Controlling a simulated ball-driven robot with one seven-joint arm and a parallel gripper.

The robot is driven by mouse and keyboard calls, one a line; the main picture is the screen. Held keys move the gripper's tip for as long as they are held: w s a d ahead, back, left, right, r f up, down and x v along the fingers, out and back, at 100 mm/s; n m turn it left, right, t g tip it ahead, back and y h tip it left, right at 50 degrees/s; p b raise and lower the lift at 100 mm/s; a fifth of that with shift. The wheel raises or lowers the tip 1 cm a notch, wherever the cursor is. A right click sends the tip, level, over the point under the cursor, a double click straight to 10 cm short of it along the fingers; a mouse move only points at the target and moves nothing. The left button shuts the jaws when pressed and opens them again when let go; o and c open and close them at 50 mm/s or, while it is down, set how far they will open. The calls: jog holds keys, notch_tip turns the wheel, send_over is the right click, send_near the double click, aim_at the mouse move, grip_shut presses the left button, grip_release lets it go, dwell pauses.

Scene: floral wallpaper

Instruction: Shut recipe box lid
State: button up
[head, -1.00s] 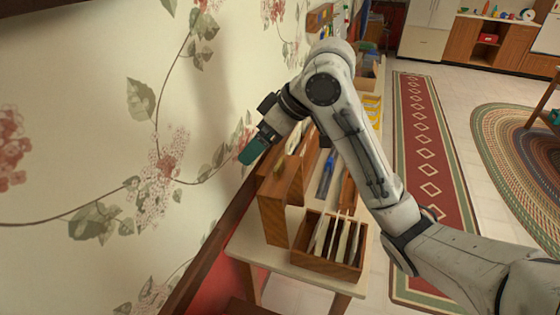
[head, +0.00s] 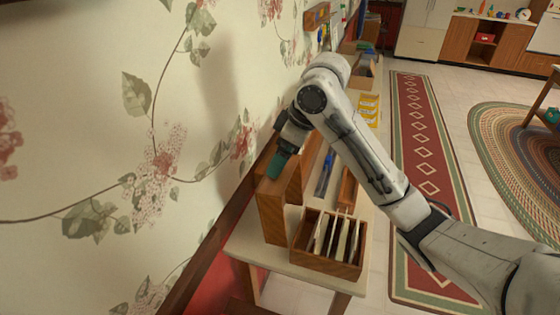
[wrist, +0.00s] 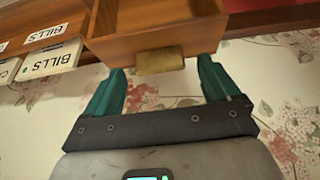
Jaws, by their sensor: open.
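The recipe box (head: 325,268) sits on the near end of the narrow table, open, with several upright cards or dividers inside. Its wooden lid (head: 273,218) appears raised, standing upright on the wall side of the box. In the wrist view the lid (wrist: 150,25) shows its hollow side and a brass tab (wrist: 160,61) on its edge. My gripper (head: 277,165) is at the lid's top edge. In the wrist view my gripper (wrist: 161,68) is open, with one teal finger on each side of the tab. I cannot tell whether the fingers touch it.
The floral wall (head: 110,130) runs close along the left of the table. A red runner (head: 420,150) covers floor to the right.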

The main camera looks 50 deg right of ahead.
jog(key=shift+x, duration=0.9)
jog(key=c, duration=1.5)
